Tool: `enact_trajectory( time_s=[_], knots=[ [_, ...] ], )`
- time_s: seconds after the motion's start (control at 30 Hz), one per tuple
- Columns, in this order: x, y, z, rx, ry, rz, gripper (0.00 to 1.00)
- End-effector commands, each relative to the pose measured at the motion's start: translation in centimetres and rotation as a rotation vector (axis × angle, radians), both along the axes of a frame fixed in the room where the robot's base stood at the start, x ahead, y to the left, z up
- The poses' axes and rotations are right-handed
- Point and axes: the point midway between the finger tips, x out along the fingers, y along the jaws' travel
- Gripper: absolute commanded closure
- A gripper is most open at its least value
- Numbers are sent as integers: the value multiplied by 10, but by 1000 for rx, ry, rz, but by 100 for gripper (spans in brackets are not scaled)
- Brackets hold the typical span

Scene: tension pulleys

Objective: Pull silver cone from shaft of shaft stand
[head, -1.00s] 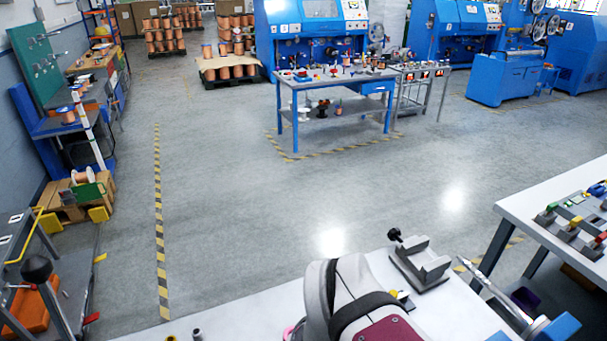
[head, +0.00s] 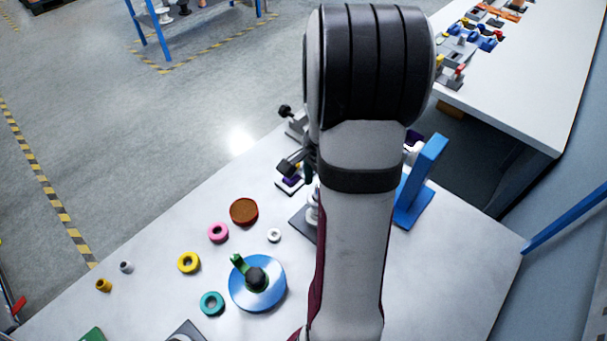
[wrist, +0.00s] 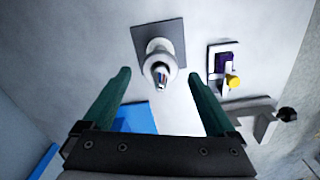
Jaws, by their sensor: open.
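In the wrist view, the shaft stand's square grey base plate (wrist: 178,28) is at the top centre. A pale silver-white rounded piece, seemingly the silver cone (wrist: 157,63), sits on it around a shiny metal shaft tip (wrist: 161,79) that points towards the camera. My gripper (wrist: 159,75) is open. Its two green fingers appear on either side of the cone in the picture, with clear gaps to it; how far apart they are in depth I cannot tell. In the head view, the stand's base plate (head: 300,223) is partly hidden behind my arm, which covers most of my gripper.
A blue upright stand (head: 420,185) is right of my arm; its blue shows in the wrist view (wrist: 138,118). A purple-and-yellow fixture (wrist: 230,68) and a grey block with a black knob (wrist: 255,120) are nearby. Coloured rings and a blue disc (head: 262,290) lie at left.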

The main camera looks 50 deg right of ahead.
Motion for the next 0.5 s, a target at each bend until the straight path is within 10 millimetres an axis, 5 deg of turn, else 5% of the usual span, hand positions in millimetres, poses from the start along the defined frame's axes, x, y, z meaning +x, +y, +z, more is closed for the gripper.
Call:
enact_trajectory(
  time_s=[0.2, 0.47, 0.5],
  knots=[
    [0, 0, -25, 1, 1, 1, 8],
    [0, 0, -27, 0, 0, 1, 8],
    [0, 0, -26, 0, 0, 1, 16]
  ],
)
